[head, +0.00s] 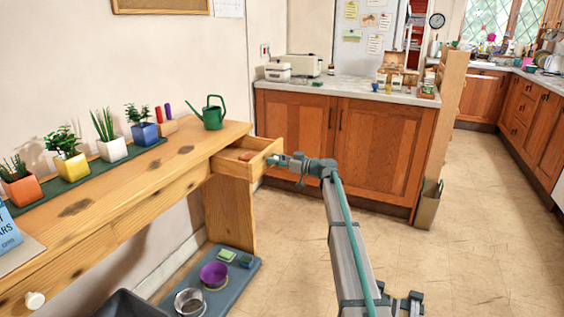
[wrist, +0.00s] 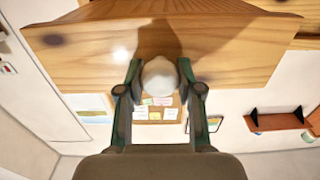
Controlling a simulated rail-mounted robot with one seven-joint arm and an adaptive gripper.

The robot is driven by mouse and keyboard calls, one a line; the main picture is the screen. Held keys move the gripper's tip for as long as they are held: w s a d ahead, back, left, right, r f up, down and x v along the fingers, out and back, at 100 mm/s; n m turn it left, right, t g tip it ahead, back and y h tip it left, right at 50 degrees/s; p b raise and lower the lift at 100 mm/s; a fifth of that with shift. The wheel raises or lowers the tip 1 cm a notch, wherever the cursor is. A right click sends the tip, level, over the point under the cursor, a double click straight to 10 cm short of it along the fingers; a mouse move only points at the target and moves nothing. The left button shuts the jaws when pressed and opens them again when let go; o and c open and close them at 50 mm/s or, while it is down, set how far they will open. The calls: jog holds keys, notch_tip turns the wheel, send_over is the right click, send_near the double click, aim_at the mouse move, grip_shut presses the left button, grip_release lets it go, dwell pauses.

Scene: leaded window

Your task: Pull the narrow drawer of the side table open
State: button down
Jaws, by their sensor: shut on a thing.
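The wooden side table (head: 120,205) stands along the left wall. Its narrow drawer (head: 262,158) at the far end is pulled out, so its inside shows from above. A small reddish-brown thing (head: 247,156) lies in it. My gripper (head: 276,160) is at the drawer front. In the wrist view, my gripper (wrist: 160,82) has a finger on each side of the round white knob (wrist: 160,75) and is shut on it. The pale wooden drawer front (wrist: 85,60) fills the upper part of that view. In the head view, my gripper hides the knob.
A green watering can (head: 212,113) and several potted plants stand on the tabletop. Below, a blue-grey mat (head: 245,275) holds a purple bowl (head: 213,274) and a metal bowl. Wooden cabinets (head: 380,145) stand behind my arm. The floor (head: 480,230) to the right is clear.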

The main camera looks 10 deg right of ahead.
dwell(0.3)
jog(key=c, duration=0.8)
grip_release()
jog(key=shift+o, duration=0.2)
jog(key=v, duration=1.2)
